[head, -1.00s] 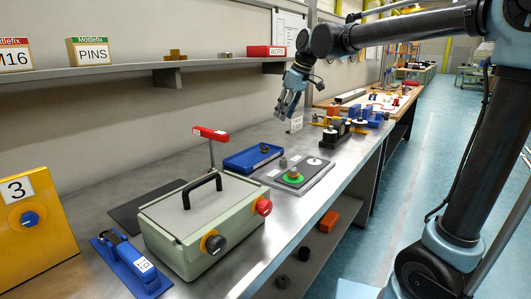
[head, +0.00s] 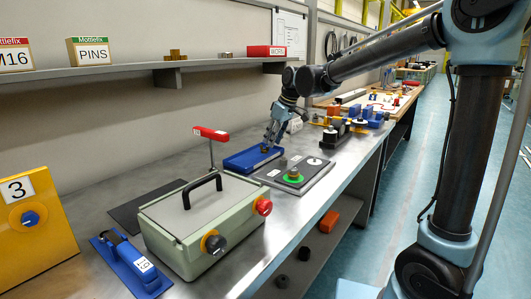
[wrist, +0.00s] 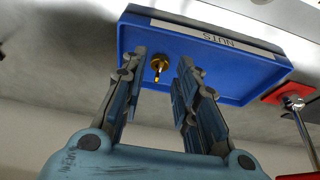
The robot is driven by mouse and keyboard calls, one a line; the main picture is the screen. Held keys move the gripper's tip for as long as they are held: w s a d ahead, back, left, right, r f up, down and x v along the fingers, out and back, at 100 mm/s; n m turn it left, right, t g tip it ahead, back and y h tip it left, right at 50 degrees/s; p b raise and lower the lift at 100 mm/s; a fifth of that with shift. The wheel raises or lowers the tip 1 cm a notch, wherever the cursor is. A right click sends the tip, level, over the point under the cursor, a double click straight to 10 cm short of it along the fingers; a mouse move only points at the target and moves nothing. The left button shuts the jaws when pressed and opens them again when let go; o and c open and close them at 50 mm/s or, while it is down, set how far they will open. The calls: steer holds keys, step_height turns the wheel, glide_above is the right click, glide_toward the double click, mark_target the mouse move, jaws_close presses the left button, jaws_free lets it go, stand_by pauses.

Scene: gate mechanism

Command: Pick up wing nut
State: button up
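The wing nut (wrist: 159,66) is a small brass-coloured piece lying in the blue tray (wrist: 232,88). The tray's label reads "NUTS", upside down in the wrist view. In the head view the tray (head: 236,163) sits on the metal bench, and the nut is a small dark spot partly hidden by the fingers. My gripper (wrist: 163,57) is open and empty, with its fingers on either side of the nut in the wrist view. In the head view my gripper (head: 271,142) is over the tray's right part. I cannot tell whether the fingers touch the tray.
A red-topped post (head: 210,133) stands left of the tray. A dark plate with a green ring (head: 293,177) lies to the right. A pale green box with a black handle (head: 203,219) is in front. Black and blue fixtures (head: 337,132) stand behind on the right.

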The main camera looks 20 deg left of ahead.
steer(key=x, duration=0.4)
steer(key=shift+a, duration=0.35)
steer(key=shift+c, duration=0.5)
jaws_close()
